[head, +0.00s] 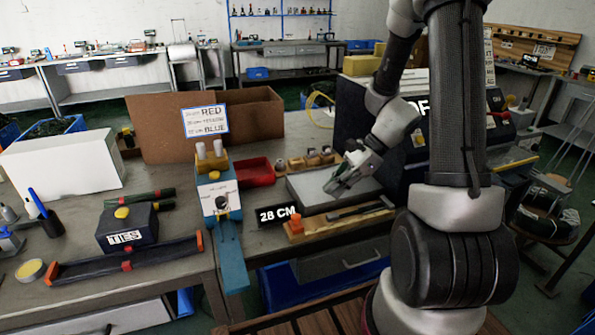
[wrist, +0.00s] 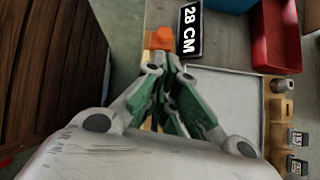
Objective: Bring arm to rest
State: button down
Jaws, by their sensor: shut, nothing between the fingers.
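My gripper (head: 343,184) hangs at the end of my arm, over the grey plate (head: 306,190) on the bench. In the wrist view its green-sided fingers (wrist: 168,82) are together with nothing between them. My arm stands on the right of the head view and bends down towards the bench. The gripper hides part of the plate and part of the wooden strip beside it.
A "28 CM" sign (head: 278,214) and a wooden strip with an orange block (head: 296,223) lie close in front of the plate. A red bin (head: 254,172), a blue device (head: 217,190) and a cardboard box (head: 255,117) stand further left. Small wooden holders (head: 312,159) stand behind the plate.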

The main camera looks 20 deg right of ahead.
jog(key=s+d+r+n+g+h, duration=0.3)
jog(key=s+d+r+n, duration=0.15)
jog(key=s+n, duration=0.5)
jog(key=s+r+n+t+h, duration=0.2)
jog(key=r+n, duration=0.3)
jog(key=r, duration=0.3)
jog(key=s+r+n+t+h, duration=0.3)
jog(key=s+r+n+t, duration=0.1)
jog(key=r, duration=0.4)
jog(key=shift+s+r+n, duration=0.2)
jog(key=shift+s+n, duration=0.35)
jog(key=shift+s, duration=0.05)
